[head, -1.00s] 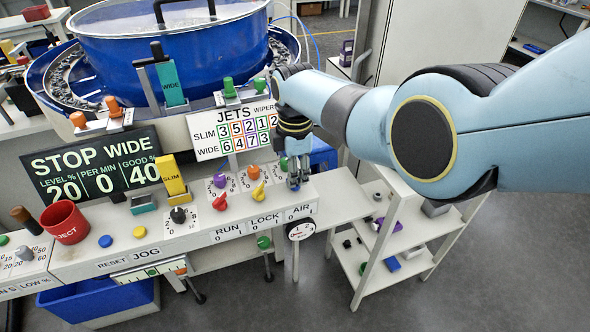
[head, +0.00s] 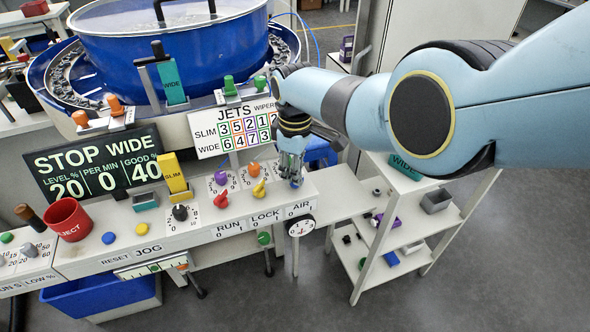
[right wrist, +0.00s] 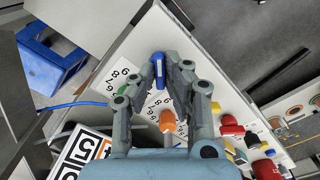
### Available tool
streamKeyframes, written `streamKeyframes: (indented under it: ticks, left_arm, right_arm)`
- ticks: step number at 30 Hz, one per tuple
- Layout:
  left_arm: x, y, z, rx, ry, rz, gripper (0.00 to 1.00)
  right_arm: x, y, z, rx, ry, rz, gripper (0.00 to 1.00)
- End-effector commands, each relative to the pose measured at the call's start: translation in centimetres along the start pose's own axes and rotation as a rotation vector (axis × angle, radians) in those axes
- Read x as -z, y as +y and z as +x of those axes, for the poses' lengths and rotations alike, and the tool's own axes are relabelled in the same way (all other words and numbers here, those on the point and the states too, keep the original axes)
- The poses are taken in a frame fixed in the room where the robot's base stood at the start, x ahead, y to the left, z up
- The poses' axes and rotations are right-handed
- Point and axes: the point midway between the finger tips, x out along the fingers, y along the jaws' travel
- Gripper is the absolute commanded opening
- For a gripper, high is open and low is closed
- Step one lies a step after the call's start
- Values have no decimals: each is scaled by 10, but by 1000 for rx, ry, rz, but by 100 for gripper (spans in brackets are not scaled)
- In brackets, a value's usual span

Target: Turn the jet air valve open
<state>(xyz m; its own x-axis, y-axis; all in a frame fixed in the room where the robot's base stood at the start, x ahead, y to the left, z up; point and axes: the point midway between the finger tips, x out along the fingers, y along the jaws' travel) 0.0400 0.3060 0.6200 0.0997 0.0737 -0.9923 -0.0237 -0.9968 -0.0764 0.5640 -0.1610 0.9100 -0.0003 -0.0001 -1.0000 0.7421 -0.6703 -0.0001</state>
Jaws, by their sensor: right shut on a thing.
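The jet air valve's blue handle (right wrist: 157,66) stands at the right end of the console panel, by the AIR label (head: 301,209) with its 0 and 1 marks. My right gripper (head: 294,182) reaches down onto it from above. In the right wrist view the fingertips of my right gripper (right wrist: 161,62) are closed around the blue handle, one on each side. The fingers partly hide the handle in the head view, and I cannot read its angle against the 0 and 1 marks. My left gripper is not in view.
A red lever (head: 221,200) for RUN and a yellow lever (head: 259,189) for LOCK stand close to the left of my gripper. Orange (head: 254,169) and purple (head: 221,178) knobs are behind them. A round gauge (head: 300,225) hangs at the console's front edge. A white shelf rack (head: 415,215) stands right.

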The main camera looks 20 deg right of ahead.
Motion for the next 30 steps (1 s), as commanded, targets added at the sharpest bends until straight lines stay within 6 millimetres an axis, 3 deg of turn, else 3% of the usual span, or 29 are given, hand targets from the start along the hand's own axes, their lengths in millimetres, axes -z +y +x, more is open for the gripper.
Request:
streamKeyframes:
  ticks: [17, 18, 23, 30]
  left_arm:
    - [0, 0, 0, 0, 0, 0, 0]
    - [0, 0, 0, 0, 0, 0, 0]
    - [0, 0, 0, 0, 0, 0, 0]
    - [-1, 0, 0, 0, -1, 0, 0]
  right_arm:
    - [0, 0, 0, 0, 0, 34, 0]
    - [0, 0, 0, 0, 0, 34, 13]
    - [0, 0, 0, 0, 0, 33, 33]
    - [0, 0, 0, 0, 0, 32, 33]
